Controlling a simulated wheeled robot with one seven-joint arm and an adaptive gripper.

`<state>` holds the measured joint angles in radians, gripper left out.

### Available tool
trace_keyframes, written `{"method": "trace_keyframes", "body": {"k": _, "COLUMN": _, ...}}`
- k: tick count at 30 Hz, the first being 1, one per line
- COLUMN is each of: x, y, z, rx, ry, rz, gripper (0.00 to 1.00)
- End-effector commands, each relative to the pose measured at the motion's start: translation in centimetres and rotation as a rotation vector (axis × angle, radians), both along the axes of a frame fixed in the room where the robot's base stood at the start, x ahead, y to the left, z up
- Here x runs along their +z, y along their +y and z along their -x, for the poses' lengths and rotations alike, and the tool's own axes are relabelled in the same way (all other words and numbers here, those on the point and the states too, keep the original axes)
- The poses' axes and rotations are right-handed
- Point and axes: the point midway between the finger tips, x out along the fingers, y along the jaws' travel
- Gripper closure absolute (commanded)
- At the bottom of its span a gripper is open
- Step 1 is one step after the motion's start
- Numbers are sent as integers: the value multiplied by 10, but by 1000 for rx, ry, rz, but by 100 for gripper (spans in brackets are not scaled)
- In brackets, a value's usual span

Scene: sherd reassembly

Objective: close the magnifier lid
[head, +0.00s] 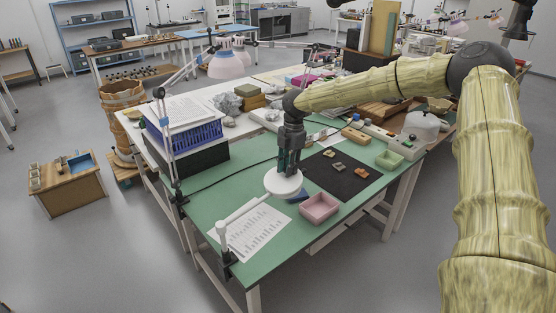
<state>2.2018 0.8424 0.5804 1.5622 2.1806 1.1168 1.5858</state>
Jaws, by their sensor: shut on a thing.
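The magnifier (284,183) is a round white head, seen from above, over the green table. Its white arm (247,208) runs down left to a clamp at the table's front edge. My gripper (289,168) points down at the head's far rim and is shut on the magnifier lid. The fingertips are small here, and the exact grip on the lid is hard to make out. The top of the head looks plain white and roughly level. I cannot make out a glass or a gap between lid and head.
A pink tray (319,207) stands right of the magnifier. A black mat (343,176) with several sherds lies behind it, with a green tray (389,159) beyond. A printed sheet (255,235) lies under the magnifier's arm. A blue crate (185,137) stands at left.

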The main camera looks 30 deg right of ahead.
Motion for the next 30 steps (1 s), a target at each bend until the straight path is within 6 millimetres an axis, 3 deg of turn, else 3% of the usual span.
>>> {"method": "trace_keyframes", "body": {"k": 9, "x": -17, "y": -22, "z": 6, "rx": -17, "ry": 4, "rz": 6, "gripper": 100}}
{"method": "trace_keyframes", "body": {"k": 28, "x": -21, "y": -29, "z": 6, "rx": -24, "ry": 1, "rz": 10, "gripper": 100}}
{"method": "trace_keyframes", "body": {"k": 29, "x": -21, "y": -30, "z": 6, "rx": -24, "ry": 1, "rz": 10, "gripper": 73}}
{"method": "trace_keyframes", "body": {"k": 30, "x": -21, "y": -29, "z": 6, "rx": -25, "ry": 0, "rz": 10, "gripper": 65}}
